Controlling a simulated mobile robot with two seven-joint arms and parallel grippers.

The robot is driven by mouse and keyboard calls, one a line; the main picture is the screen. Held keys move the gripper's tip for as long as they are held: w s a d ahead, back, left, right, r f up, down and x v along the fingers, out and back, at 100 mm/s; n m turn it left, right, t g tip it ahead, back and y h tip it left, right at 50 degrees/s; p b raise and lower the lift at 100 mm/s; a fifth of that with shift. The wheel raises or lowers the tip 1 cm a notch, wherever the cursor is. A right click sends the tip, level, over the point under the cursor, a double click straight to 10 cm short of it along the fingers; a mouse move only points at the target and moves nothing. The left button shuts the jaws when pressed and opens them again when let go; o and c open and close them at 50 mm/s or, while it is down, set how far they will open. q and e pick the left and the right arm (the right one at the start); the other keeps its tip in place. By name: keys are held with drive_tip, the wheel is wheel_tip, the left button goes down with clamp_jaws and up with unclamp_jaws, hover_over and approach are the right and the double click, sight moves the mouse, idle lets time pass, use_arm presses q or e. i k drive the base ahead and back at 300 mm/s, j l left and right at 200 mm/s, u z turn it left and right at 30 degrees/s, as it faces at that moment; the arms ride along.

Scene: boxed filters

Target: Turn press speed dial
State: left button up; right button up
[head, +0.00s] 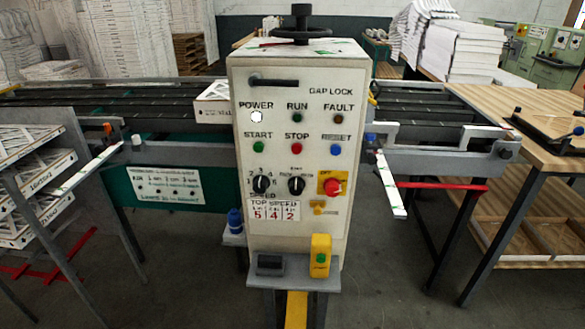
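The press speed dial (262,185) is a black round knob on the left of the white control cabinet (330,245). Numbers ring it, and a partly readable label ending in "EED" sits below it. A pale mark on the knob points roughly upward; its exact setting is too small to read. A similar black selector knob (296,186) sits to its right. A "TOP SPEED" plate (275,210) showing 5, 4 and 2 is under the dial. Neither of my grippers is in view, and nothing covers the dial.
A red stop button (333,187) on yellow is right of the knobs. Coloured push buttons and lamps fill the panel above. A yellow box with a green button (320,256) stands on the front ledge. A wooden table (535,110) is at right, filter racks (35,185) at left.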

sight(261, 183)
drive_tip(key=j, duration=1.65)
